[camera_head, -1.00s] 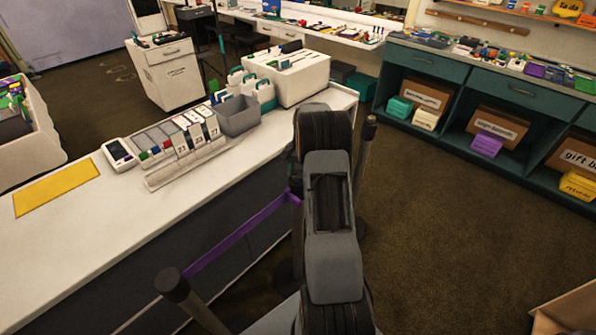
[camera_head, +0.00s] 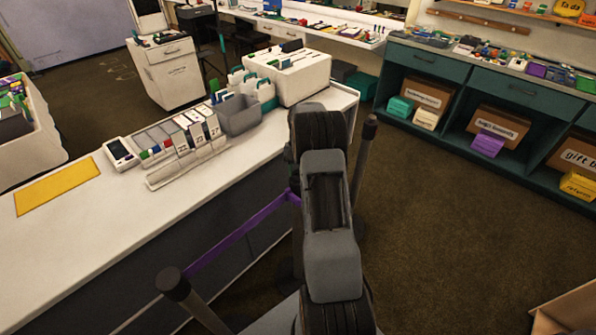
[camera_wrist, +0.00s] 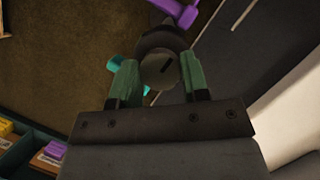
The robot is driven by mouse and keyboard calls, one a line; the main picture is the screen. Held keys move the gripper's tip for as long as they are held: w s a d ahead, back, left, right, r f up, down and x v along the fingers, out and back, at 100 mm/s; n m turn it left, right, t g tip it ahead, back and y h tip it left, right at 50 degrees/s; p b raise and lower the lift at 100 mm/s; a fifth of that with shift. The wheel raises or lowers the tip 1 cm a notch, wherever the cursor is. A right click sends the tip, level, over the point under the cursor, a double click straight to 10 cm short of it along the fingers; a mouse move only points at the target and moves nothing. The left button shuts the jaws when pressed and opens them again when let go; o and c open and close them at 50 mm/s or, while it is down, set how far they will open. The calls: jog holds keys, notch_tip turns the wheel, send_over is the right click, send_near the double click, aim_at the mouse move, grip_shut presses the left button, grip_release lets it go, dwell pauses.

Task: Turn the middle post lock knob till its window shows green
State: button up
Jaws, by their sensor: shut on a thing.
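In the wrist view a round grey knob (camera_wrist: 160,70) with a dark slot-like mark on its face sits on a darker round post top. My gripper (camera_wrist: 154,75) has a green finger on each side of the knob and is shut on it. In the head view the middle post (camera_head: 298,235) stands beside the counter, mostly hidden behind my arm, with a purple belt running to it. Its knob and my gripper's fingers are hidden there. No green window can be made out in either view.
The purple belt (camera_head: 240,232) runs to a near post (camera_head: 172,283). Another post (camera_head: 370,125) stands just right of my arm. The white counter (camera_head: 110,215) is close on the left. Bare carpet (camera_head: 440,230) lies to the right, before the teal shelves (camera_head: 455,105).

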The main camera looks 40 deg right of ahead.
jog(key=o, duration=0.9)
jog(key=v, duration=1.3)
jog(key=shift+d+r, duration=0.15)
jog(key=shift+r, duration=0.15)
jog(key=shift+w, duration=0.15)
